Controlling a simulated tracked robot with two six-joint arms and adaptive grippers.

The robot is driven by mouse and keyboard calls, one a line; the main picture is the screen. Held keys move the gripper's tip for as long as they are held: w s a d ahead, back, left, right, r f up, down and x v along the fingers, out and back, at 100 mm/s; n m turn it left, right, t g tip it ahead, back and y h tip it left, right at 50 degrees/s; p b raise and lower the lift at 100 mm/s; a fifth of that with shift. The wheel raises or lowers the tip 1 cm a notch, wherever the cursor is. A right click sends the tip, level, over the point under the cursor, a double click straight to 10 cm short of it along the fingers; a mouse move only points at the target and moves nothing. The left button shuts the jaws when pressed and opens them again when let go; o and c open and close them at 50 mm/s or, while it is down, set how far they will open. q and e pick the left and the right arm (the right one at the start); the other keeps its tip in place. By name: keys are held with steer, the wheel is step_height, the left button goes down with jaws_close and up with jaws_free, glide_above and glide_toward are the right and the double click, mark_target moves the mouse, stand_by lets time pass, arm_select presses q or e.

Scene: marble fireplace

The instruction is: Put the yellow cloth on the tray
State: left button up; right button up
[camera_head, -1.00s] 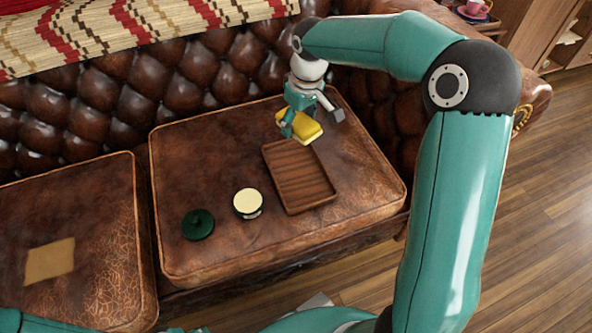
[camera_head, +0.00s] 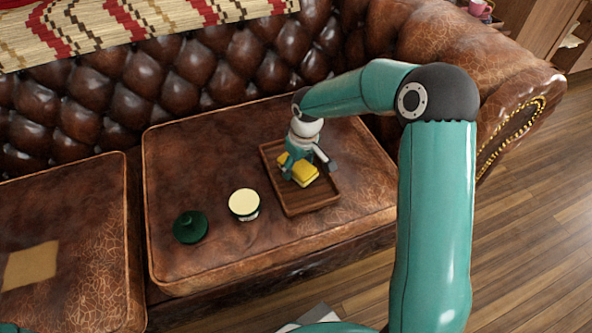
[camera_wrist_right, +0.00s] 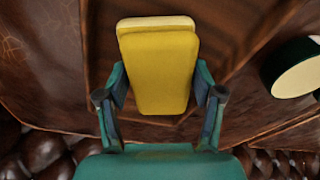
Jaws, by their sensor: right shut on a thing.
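The yellow cloth (camera_head: 299,168) is a folded block with a pale edge. It is over the wooden tray (camera_head: 312,206) on the sofa cushion; I cannot tell whether it touches the tray. My right gripper (camera_head: 302,172) is shut on the cloth from above. In the right wrist view the cloth (camera_wrist_right: 157,66) sits between the two fingers (camera_wrist_right: 159,92), with the tray's brown boards (camera_wrist_right: 225,30) behind it. My left gripper is not in view.
A tin with a cream top (camera_head: 244,203) and a dark green lid (camera_head: 190,227) are left of the tray on the cushion. A tan patch (camera_head: 30,264) lies on the left cushion. The tufted backrest (camera_head: 180,90) rises behind.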

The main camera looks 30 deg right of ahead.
mark_target(303, 167)
steer(key=shift+f, duration=0.3)
steer(key=shift+f, duration=0.15)
steer(key=o, duration=1.1)
steer(key=r+p, duration=0.1)
steer(key=r, duration=0.2)
steer(key=s+r+p, duration=0.1)
steer(key=r, duration=0.3)
steer(key=r+p, duration=0.2)
steer(key=r, duration=0.1)
steer(key=shift+s+d+r, duration=0.1)
steer(key=shift+s+r, duration=0.15)
steer(key=shift+r, duration=0.15)
steer(key=shift+s+r, duration=0.15)
steer(key=shift+r, duration=0.6)
